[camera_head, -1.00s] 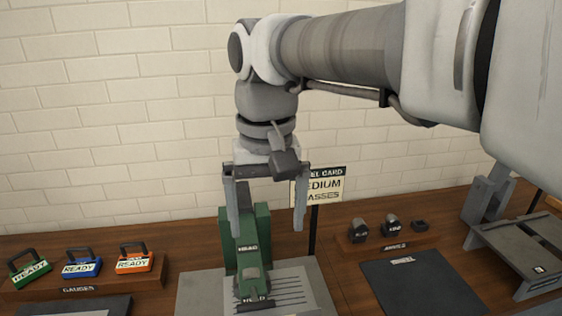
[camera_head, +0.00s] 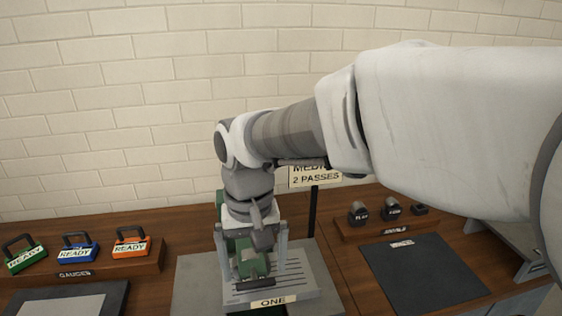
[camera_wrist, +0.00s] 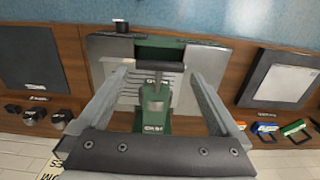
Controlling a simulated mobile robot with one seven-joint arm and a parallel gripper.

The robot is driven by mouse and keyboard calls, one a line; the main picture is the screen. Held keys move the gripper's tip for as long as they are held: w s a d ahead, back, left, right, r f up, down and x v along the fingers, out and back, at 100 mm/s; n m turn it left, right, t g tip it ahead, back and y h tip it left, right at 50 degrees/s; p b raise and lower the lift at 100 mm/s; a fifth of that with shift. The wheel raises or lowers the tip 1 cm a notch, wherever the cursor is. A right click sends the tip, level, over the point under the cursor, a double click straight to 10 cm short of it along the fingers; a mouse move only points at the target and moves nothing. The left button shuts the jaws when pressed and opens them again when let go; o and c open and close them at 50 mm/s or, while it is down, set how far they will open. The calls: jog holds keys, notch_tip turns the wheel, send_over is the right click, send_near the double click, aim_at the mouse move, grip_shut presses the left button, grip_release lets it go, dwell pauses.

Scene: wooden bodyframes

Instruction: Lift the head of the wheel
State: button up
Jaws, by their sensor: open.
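The wheel is a green machine whose head (camera_head: 250,262) sits over a grey plate with dark lines. In the wrist view the green head (camera_wrist: 155,112) carries a label, and a dark crossbar handle (camera_wrist: 159,65) lies at its far end. My gripper (camera_head: 253,272) points down with its fingers wide apart, one on each side of the head. In the wrist view my gripper (camera_wrist: 158,76) is open, with the head and handle between the fingers and gaps showing on both sides. My wrist hides the upper part of the wheel in the head view.
A sign (camera_head: 316,177) reading "2 PASSES" stands behind. Green, blue and orange READY gauges (camera_head: 75,251) sit on a wooden rack at left. Small dark anvils (camera_head: 392,207) stand on a block at right, behind a dark mat (camera_head: 422,275). A brick wall closes the back.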

jog(key=shift+f, duration=1.35)
grip_shut()
